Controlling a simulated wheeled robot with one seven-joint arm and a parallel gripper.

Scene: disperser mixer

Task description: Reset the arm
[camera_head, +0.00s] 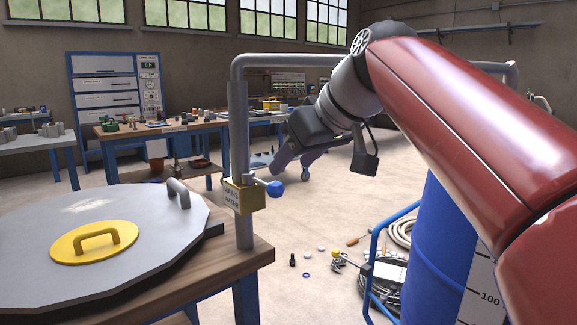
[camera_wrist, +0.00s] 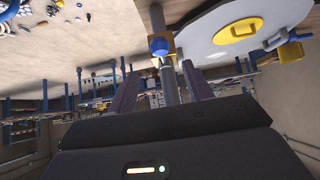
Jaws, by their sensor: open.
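My gripper (camera_head: 291,164) hangs in mid-air from my red arm, just right of the grey post (camera_head: 239,150). In the wrist view its two dark fingers (camera_wrist: 160,84) are apart, with nothing held between them. A yellow box (camera_head: 244,196) with a lever ending in a blue knob (camera_head: 275,188) is fixed to the post. The knob is a little below the fingers in the head view and appears beyond their tips in the wrist view (camera_wrist: 159,46). The gripper looks apart from the knob, but the exact gap is hard to tell.
A large grey lid (camera_head: 150,215) with a yellow centre handle (camera_head: 97,238) lies on the wooden table at left. A blue drum (camera_head: 437,245) and blue cart rail stand at right. Small parts and coiled hoses lie on the floor between. Workbenches (camera_head: 165,128) stand behind.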

